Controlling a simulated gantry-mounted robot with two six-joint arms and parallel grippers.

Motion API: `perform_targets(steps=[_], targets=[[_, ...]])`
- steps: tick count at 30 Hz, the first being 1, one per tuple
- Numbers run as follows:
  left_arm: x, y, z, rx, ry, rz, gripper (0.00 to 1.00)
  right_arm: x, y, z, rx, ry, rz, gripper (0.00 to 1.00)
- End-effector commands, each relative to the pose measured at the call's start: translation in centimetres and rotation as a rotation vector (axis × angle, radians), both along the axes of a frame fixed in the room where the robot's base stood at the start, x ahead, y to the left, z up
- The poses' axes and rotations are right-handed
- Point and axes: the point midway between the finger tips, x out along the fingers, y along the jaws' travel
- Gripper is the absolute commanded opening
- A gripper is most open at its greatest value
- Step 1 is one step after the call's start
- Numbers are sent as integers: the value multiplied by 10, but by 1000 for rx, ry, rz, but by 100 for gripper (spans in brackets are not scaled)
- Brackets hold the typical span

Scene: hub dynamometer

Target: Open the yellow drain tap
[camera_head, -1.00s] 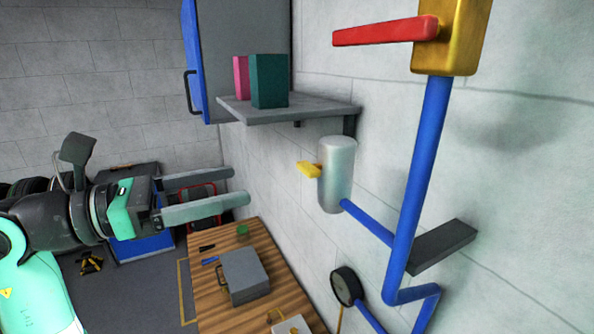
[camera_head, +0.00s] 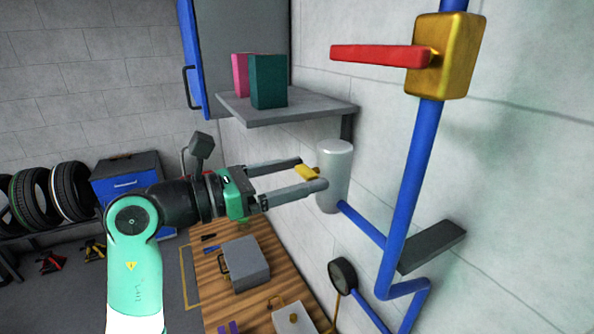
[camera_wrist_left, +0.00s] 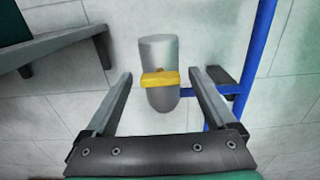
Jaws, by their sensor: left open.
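The yellow drain tap (camera_head: 307,172) is a small lever on the front of the light grey cylinder (camera_head: 334,178) on the wall pipework. In the left wrist view the tap (camera_wrist_left: 160,79) lies crosswise in front of the cylinder (camera_wrist_left: 158,50). My left gripper (camera_head: 313,174) is open, with one finger on each side of the tap in the head view. In the wrist view the fingers (camera_wrist_left: 160,76) stand wide apart to the left and right of the tap, with gaps on both sides. I see no contact. My right gripper is not in view.
A red lever (camera_head: 380,55) on a yellow valve body sits above on the blue pipe (camera_head: 418,165). A grey shelf (camera_head: 290,112) with boxes hangs above my left gripper. A round gauge (camera_head: 343,274) and a wooden bench (camera_head: 212,305) with a grey case (camera_head: 246,262) are below.

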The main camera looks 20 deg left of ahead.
Motion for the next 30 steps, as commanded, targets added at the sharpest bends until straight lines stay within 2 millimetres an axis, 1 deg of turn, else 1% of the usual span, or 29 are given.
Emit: perform_targets(steps=[2,6,14,15,16,23,30], targets=[[0,0,0,0,0,0,88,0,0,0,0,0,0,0],[0,0,0,0,0,-1,63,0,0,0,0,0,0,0],[-1,0,0,0,0,-1,16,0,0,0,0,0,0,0],[-1,0,0,-1,-1,-1,9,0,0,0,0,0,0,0],[-1,0,0,-1,-1,-1,4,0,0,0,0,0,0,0],[-1,0,0,-13,9,-1,4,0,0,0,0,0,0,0],[-1,0,1,-82,67,-1,4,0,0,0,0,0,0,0]])
